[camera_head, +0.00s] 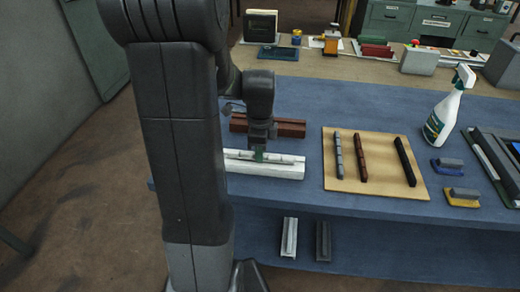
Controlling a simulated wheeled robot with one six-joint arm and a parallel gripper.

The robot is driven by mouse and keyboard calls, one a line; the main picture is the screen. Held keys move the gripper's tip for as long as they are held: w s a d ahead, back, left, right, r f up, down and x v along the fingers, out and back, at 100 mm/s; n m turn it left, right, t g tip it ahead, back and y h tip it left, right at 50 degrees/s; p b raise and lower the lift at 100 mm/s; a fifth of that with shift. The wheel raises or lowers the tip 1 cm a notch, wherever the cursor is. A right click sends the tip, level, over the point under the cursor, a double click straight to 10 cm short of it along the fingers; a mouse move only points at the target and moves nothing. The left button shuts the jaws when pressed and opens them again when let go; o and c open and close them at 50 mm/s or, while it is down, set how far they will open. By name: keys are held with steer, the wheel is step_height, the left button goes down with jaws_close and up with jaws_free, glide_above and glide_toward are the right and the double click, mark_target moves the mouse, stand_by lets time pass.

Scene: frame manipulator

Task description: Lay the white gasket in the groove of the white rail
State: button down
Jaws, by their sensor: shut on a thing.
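The white rail (285,173) lies lengthwise near the left front edge of the blue table. My gripper (258,154) points down over it and is shut on the white gasket (281,158), a pale strip running along the top of the rail. I cannot tell whether the gasket sits in the groove or is just above it. The gripper hides the middle of the gasket and part of the groove.
A red-brown rail (290,128) lies behind. A tan board (382,178) at right holds grey, brown and black strips. A white piece (289,238) and a dark piece (323,241) lie lower in front.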

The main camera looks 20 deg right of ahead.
steer(key=c, duration=1.3)
jaws_free()
steer(key=shift+c, duration=0.2)
step_height(320, 180, up, 14)
steer(key=shift+p, duration=0.35)
steer(key=shift+f, duration=0.1)
